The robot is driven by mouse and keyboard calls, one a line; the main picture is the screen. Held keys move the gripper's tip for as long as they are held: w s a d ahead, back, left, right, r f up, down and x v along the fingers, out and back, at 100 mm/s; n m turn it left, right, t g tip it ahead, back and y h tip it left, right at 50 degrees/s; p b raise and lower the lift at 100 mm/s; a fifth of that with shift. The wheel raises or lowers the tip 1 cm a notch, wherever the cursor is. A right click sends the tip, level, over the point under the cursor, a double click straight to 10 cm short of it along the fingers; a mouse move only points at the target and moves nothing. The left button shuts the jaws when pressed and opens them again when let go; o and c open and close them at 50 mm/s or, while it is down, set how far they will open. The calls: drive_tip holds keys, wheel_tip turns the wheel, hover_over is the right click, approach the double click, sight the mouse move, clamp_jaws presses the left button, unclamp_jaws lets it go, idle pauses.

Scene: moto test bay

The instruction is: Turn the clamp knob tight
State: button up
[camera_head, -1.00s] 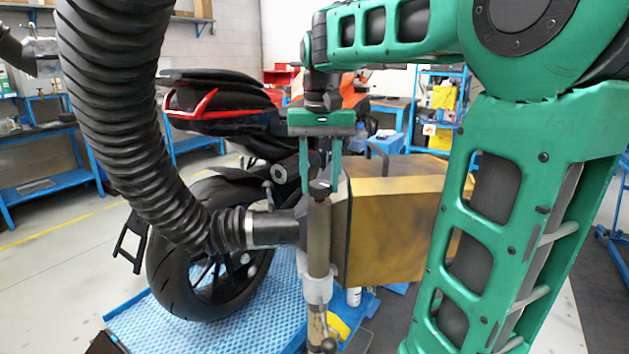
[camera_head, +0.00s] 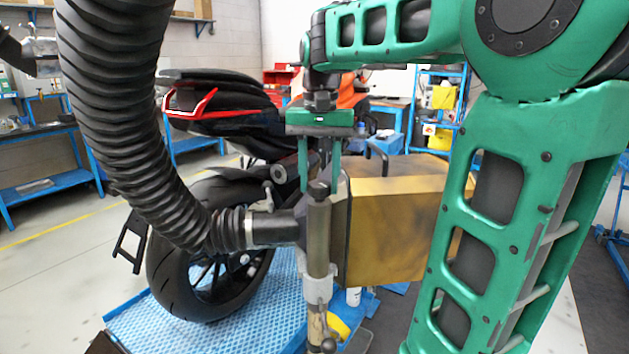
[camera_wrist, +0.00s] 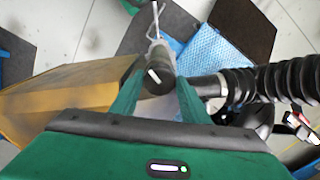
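The clamp knob (camera_head: 319,189) is a dark, round knob at the top of an upright metal post (camera_head: 319,240). In the wrist view the knob (camera_wrist: 157,80) shows from above with a white line across its top, lying at a slant. My green gripper (camera_head: 319,188) points straight down over the post. Its two fingers stand on either side of the knob, and the tips reach down to its height.
A yellow-brown box (camera_head: 395,230) stands right beside the post. A black ribbed hose (camera_head: 125,130) runs to a pipe end at the post's left. A motorcycle (camera_head: 215,110) stands behind on a blue platform (camera_head: 190,325). Blue shelves (camera_head: 440,110) are at the back.

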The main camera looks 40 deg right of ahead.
sight(319, 183)
drive_tip(key=o, duration=0.3)
drive_tip(key=shift+r, duration=0.15)
wheel_tip(319, 183, up, 10)
drive_tip(key=shift+w+r, duration=0.1)
drive_tip(key=shift+r, duration=0.15)
idle(0.6)
idle(0.6)
